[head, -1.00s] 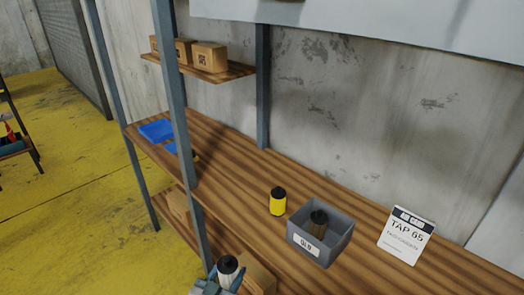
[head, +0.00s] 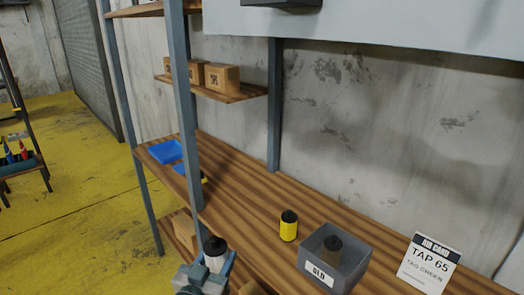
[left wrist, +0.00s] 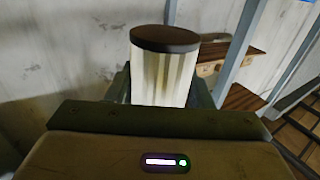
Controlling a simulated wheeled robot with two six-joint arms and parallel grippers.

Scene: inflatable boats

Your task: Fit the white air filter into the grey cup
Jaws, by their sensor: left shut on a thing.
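The white air filter (head: 215,262) has a dark top cap and stands about upright in my left gripper (head: 208,270), at the lower middle of the head view. My left gripper is shut on it. In the left wrist view the filter (left wrist: 163,75) shows pale pleats under a dark round cap. The gripper and filter are in front of the wooden shelf's near edge. I cannot make out a grey cup in either view. My right gripper is not in view.
On the wooden shelf (head: 240,181) stand a yellow cylinder with a black cap (head: 289,227) and a grey bin labelled OLD (head: 350,279) holding a dark filter. A metal post (head: 185,110) rises at left.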

